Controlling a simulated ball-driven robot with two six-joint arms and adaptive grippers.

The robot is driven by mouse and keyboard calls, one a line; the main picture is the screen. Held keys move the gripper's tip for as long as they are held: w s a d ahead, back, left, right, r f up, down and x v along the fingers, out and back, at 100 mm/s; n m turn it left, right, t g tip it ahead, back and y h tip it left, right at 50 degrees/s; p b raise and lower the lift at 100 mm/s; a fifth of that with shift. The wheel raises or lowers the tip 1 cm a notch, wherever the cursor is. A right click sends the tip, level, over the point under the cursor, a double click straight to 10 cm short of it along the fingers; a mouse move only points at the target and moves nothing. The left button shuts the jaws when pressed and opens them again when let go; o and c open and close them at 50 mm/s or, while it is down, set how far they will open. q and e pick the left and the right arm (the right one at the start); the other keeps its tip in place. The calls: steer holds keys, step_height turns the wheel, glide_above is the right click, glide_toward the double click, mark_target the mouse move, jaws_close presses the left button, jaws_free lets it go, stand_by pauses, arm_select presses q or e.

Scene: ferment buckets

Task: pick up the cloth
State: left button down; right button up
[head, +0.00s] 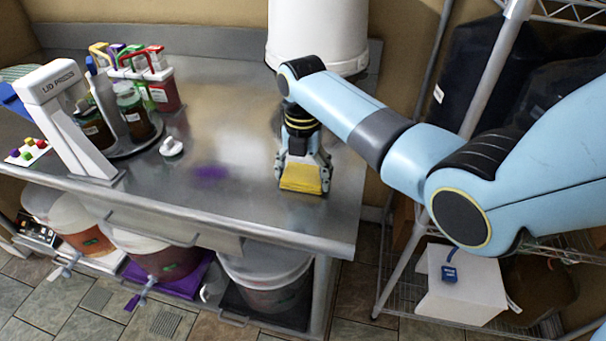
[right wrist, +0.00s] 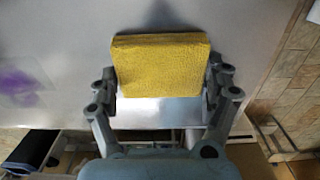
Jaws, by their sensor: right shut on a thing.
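The yellow cloth (head: 301,178) is a folded rectangular pad near the front right of the steel table (head: 240,120). My right gripper (head: 303,168) reaches down to it from above and is shut on it. In the right wrist view the cloth (right wrist: 160,64) sits between the two fingers of my right gripper (right wrist: 163,85), which touch its left and right sides. I cannot tell whether the cloth rests on the table or is slightly raised. My left gripper is not in view.
A purple stain (head: 211,172) marks the table left of the cloth. A white lid press (head: 68,115), jars (head: 133,112) and coloured-handled containers (head: 160,88) stand at the left. A white bucket (head: 318,35) stands behind. A wire rack (head: 395,270) is at right.

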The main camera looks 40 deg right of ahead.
mark_target(307, 177)
steer(key=shift+r, duration=0.3)
steer(key=r, duration=0.2)
steer(key=s+r, duration=0.1)
steer(key=shift+d+r, duration=0.2)
steer(key=shift+r, duration=0.2)
steer(key=s+d+r, duration=0.3)
steer(key=s+r, duration=0.3)
steer(key=s, duration=0.4)
steer(key=shift+r, duration=0.2)
